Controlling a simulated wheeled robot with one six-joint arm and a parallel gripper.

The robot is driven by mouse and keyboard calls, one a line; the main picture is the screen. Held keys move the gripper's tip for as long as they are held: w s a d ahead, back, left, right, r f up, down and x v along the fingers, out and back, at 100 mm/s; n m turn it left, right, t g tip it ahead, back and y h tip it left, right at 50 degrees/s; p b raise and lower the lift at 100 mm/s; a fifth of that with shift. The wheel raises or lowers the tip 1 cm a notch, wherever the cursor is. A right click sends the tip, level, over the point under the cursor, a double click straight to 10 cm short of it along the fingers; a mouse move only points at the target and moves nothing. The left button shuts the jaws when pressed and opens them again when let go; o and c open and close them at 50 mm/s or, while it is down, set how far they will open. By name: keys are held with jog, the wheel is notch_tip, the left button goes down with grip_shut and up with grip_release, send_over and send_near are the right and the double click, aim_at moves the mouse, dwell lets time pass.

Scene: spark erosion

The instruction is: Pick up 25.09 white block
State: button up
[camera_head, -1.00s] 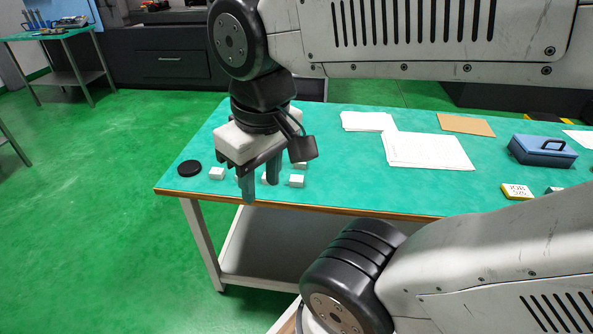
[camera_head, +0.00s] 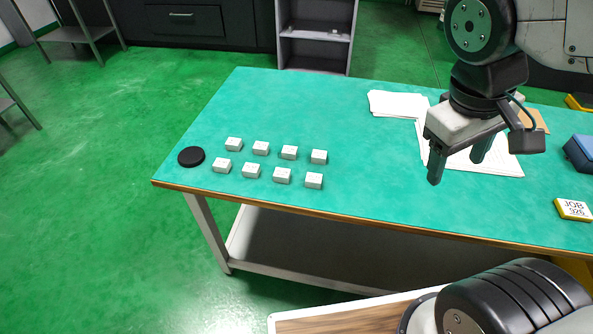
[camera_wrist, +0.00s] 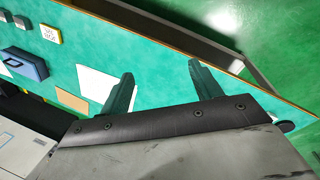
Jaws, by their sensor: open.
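Several small white blocks stand in two rows on the left part of the green table (camera_head: 370,200) in the head view. The front row holds blocks such as this white block (camera_head: 222,166) and this white block (camera_head: 314,181); the back row holds others, such as this white block (camera_head: 234,144). Their markings are too small to read, so I cannot tell which is 25.09. My gripper (camera_head: 458,166) is open and empty above the table, to the right of the blocks. In the wrist view its two fingers (camera_wrist: 164,84) are spread apart, with no white block visible between them.
A black disc (camera_head: 191,156) lies left of the blocks. White papers (camera_head: 397,103) lie near my gripper. A blue box (camera_head: 580,152) and a yellow-edged JOB sign (camera_head: 573,209) are at the right. The table middle is clear.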

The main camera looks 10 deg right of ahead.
aim_at(281, 173)
jog(key=w+a+f+n+t+h, duration=0.3)
jog(key=w+a+f+n+h, duration=0.15)
jog(key=w+n, duration=0.3)
jog(key=w+a+f+n+t+h, duration=0.25)
jog(key=w+f+n+h, duration=0.2)
jog(key=w+n, duration=0.35)
jog(key=w+a+f+n+t+y, duration=0.1)
jog(key=a+f+n+t+y, duration=0.1)
jog(key=a+f+n, duration=0.2)
jog(key=w+a+f+n+t+y, duration=0.1)
jog(key=a+f+n+t+y, duration=0.1)
jog(key=a+f+n, duration=0.3)
jog(key=w+a+f+n+t+y, duration=0.1)
jog(key=a+f+n, duration=0.4)
jog(key=a, duration=0.5)
jog(key=shift+w+f+t+y, duration=0.15)
jog(key=shift+f+t+y, duration=0.05)
jog(key=shift+t+y, duration=0.3)
jog(key=shift+w+f+t+y, duration=0.15)
jog(key=shift+t+y, duration=0.25)
jog(key=shift+t, duration=0.15)
jog(key=shift+w+f, duration=0.25)
jog(key=x, duration=0.7)
jog(key=shift+a+f, duration=0.35)
jog(key=shift+s, duration=0.1)
jog(key=c, duration=1.2)
